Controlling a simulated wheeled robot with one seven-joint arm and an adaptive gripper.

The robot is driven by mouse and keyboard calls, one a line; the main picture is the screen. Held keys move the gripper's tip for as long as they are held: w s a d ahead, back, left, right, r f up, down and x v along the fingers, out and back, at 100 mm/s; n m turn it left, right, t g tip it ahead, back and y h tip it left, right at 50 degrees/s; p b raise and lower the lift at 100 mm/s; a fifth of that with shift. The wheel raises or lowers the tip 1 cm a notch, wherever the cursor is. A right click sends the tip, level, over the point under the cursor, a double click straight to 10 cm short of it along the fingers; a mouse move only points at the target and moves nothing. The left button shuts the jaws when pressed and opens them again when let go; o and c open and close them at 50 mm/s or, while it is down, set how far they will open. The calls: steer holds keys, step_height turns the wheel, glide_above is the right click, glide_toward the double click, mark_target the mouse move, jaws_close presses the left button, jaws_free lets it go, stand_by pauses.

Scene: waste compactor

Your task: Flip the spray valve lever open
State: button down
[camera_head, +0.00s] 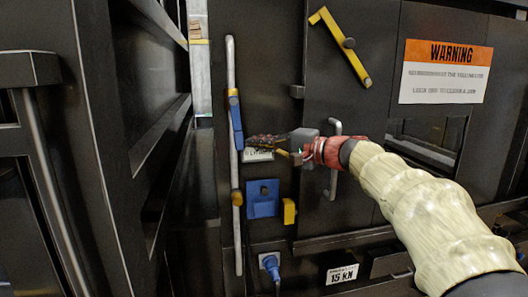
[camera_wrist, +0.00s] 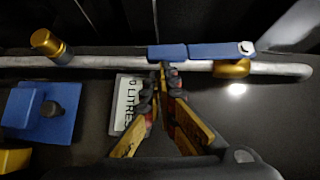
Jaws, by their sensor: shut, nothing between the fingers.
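The spray valve lever is the blue bar (camera_head: 236,122) on the upright metal pipe (camera_head: 231,62) in the head view. It lies along the pipe, below a yellow fitting at its upper end. In the wrist view the blue lever (camera_wrist: 205,51) runs parallel to the pipe (camera_wrist: 115,62), with a bolt at its right end. My gripper (camera_head: 248,141) is shut and empty beside the lever's lower end.
A white label (camera_wrist: 132,103) lies behind my fingers. A blue box (camera_head: 263,198) and a yellow block (camera_head: 289,211) sit below. A door handle (camera_head: 335,128) stands right of my gripper, under a yellow lever (camera_head: 340,47). A dark frame (camera_head: 150,150) stands left.

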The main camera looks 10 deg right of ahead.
steer(key=shift+a+f+b, duration=0.25)
steer(key=shift+a+b, duration=0.35)
stand_by(0.3)
